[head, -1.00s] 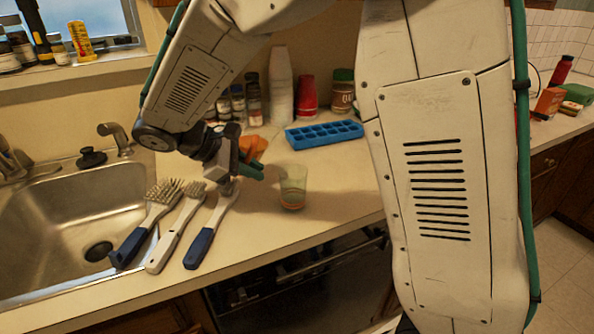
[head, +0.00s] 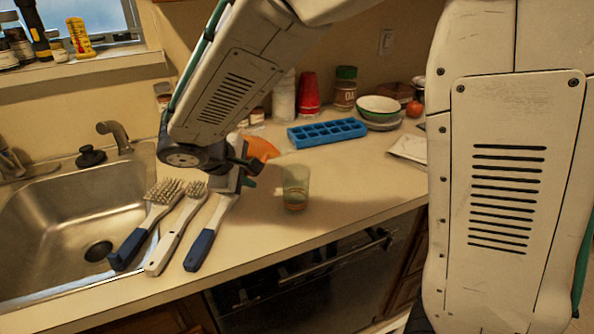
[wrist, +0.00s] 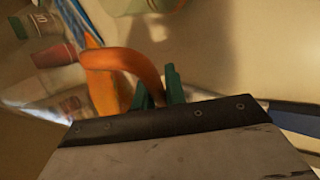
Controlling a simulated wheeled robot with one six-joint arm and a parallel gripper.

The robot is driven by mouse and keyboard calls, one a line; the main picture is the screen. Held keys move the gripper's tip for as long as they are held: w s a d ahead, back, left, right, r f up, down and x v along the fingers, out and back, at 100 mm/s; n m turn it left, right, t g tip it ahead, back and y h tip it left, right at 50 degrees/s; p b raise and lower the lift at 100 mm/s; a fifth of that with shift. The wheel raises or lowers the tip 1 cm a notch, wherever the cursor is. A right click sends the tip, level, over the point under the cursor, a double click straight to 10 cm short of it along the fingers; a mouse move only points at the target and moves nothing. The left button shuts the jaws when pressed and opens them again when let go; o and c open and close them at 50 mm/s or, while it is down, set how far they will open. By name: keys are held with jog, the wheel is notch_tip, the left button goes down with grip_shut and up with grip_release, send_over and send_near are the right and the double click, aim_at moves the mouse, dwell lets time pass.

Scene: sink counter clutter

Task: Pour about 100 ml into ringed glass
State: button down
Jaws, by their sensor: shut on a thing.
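The ringed glass (head: 296,187) stands upright on the counter, clear and greenish with an orange band low down. Its level of liquid cannot be told. My gripper (head: 250,180) is just left of the glass, apart from it, with green fingertips. In the wrist view the green fingers (wrist: 158,88) are shut on the curved handle of an orange jug (wrist: 103,85). In the head view the orange jug (head: 262,148) shows only in part behind my gripper; its spout and contents are hidden. The bottom of the glass (wrist: 140,4) seems to show at the wrist view's top edge.
Several brushes (head: 205,235) lie left of the glass by the sink (head: 60,215). A blue ice tray (head: 327,132), red cups (head: 309,93), a jar (head: 345,88) and a bowl (head: 380,107) stand behind. Counter right of the glass is clear up to its front edge.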

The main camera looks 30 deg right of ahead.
jog(key=shift+w+a+t, duration=0.15)
jog(key=shift+t, duration=0.25)
jog(key=shift+w+p, duration=0.1)
jog(key=shift+p, duration=0.35)
jog(key=shift+w+a+f+n+t+h+p, duration=0.15)
jog(key=shift+n+t+h+p, duration=0.35)
jog(key=shift+t, duration=0.5)
jog(key=shift+w+p, duration=0.1)
jog(key=shift+p, duration=0.3)
jog(key=shift+n+t+p, duration=0.3)
jog(key=shift+t+p, duration=0.1)
jog(key=shift+t, duration=0.1)
jog(key=shift+s+f, duration=0.5)
jog(key=shift+w+f+p, duration=0.1)
jog(key=shift+f+p, duration=0.1)
jog(key=shift+p, duration=0.8)
jog(key=shift+w+f+p, duration=0.1)
jog(key=shift+p, duration=0.45)
jog(key=shift+w+p, duration=0.1)
jog(key=shift+p, duration=0.35)
